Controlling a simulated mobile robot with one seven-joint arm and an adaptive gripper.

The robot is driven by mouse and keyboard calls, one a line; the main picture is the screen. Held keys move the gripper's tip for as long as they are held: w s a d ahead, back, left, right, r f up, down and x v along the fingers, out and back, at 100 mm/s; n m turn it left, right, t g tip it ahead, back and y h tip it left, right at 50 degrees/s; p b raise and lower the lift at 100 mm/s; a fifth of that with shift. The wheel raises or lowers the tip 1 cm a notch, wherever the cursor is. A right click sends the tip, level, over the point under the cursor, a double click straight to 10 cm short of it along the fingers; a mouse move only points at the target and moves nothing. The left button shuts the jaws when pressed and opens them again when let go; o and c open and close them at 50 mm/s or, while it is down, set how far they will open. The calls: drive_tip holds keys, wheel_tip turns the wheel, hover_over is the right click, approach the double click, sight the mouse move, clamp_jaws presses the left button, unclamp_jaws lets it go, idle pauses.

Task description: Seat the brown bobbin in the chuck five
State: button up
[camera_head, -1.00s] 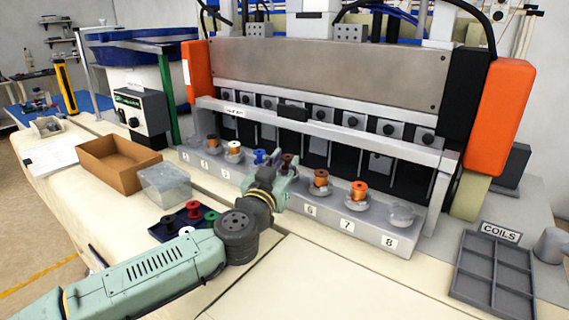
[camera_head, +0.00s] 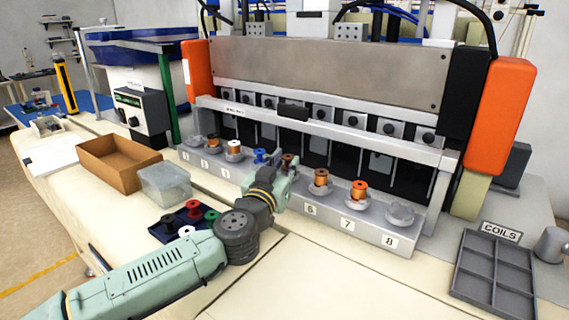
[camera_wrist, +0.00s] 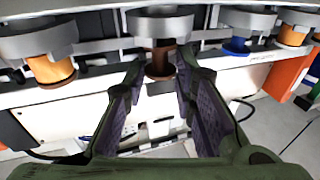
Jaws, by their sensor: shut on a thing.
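The brown bobbin (camera_head: 288,161) stands upright between the fingertips of my gripper (camera_head: 283,180) at the chuck row. In the wrist view the brown bobbin (camera_wrist: 160,62) is between the two green fingers of my gripper (camera_wrist: 160,72), which are shut on it. The grey chuck five (camera_wrist: 158,22) shows there in line with the bobbin's end; the bobbin appears to meet it, but I cannot tell how deep it sits. In the head view my gripper hides chuck five. The blue bobbin (camera_head: 259,156) is on the left; an orange bobbin (camera_head: 321,178) is on the right in chuck six.
Chuck seven holds an orange bobbin (camera_head: 359,190); chuck eight (camera_head: 400,213) is empty. A dark tray (camera_head: 160,232) with several bobbins, a clear box (camera_head: 165,183) and a cardboard box (camera_head: 118,158) stand left. A grey compartment tray (camera_head: 470,273) is at right. The machine frame (camera_head: 320,122) rises behind the chucks.

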drive_tip(key=shift+f+b, duration=0.3)
drive_tip(key=shift+f, duration=0.1)
drive_tip(key=o, duration=0.7)
